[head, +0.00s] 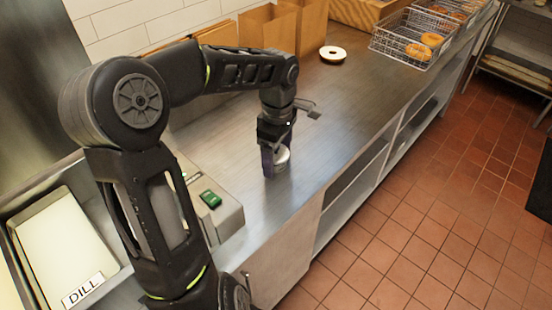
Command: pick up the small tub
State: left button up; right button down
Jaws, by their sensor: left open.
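My right gripper is not in view.
A grey box with a green switch (211,199) stands on the counter near my left arm. A tray labelled DILL (84,290) is at the lower left. A white ring-shaped item (333,54), paper bags (268,28) and a wire basket of bagels (412,48) are farther back. The counter's front edge drops to a tiled floor.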

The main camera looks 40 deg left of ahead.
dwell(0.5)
pick_arm(q)
jog(key=c, duration=1.3)
jog(key=shift+r, duration=0.15)
notch_tip(320, 180, up, 10)
jog(key=shift+f+b, duration=0.1)
jog(key=shift+b, duration=0.25)
